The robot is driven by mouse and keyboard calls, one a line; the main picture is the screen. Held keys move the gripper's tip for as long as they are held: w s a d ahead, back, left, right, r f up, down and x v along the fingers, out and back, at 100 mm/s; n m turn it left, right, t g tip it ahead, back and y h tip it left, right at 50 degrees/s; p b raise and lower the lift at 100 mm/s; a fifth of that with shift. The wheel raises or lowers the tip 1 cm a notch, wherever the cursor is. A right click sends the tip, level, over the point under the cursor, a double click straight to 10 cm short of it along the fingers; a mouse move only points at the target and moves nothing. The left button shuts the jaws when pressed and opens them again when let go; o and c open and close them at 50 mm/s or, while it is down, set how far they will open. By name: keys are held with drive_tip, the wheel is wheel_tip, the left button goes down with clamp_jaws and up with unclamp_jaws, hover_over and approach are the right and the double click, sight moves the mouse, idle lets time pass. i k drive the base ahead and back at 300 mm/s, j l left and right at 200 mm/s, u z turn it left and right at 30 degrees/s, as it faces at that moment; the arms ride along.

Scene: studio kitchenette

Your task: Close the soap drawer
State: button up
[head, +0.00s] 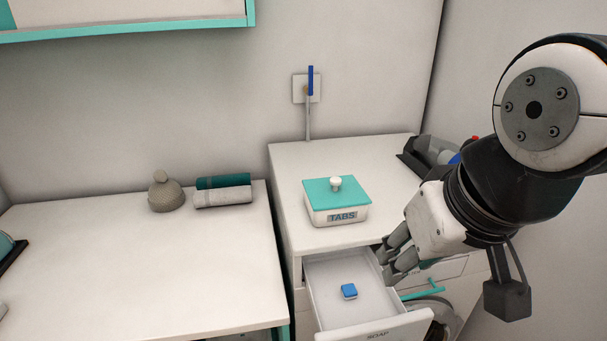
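My gripper (384,267) is at the drawer's right side, pointing down and left. Its two fingers look apart with nothing between them. The fingertips overlap the drawer's right wall in the picture, and I cannot tell whether they touch it. The bottom of the drawer front is cut off by the picture edge.
A white box with a teal lid, labelled "TABS" (337,204), stands on the counter above the drawer. A dark bin (423,158) stands at the counter's back right. A teal handle (424,289) is right of the drawer. The left counter (130,270) is mostly clear.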

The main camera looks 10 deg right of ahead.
sight(377, 314)
drive_tip(key=k+j, duration=0.15)
drive_tip(key=j, duration=0.2)
drive_tip(key=k+j, duration=0.15)
drive_tip(key=j, duration=0.2)
drive_tip(key=k+j, duration=0.15)
drive_tip(key=j, duration=0.2)
drive_tip(key=k+j, duration=0.15)
drive_tip(key=j, duration=0.2)
drive_tip(key=i+j+z, duration=0.05)
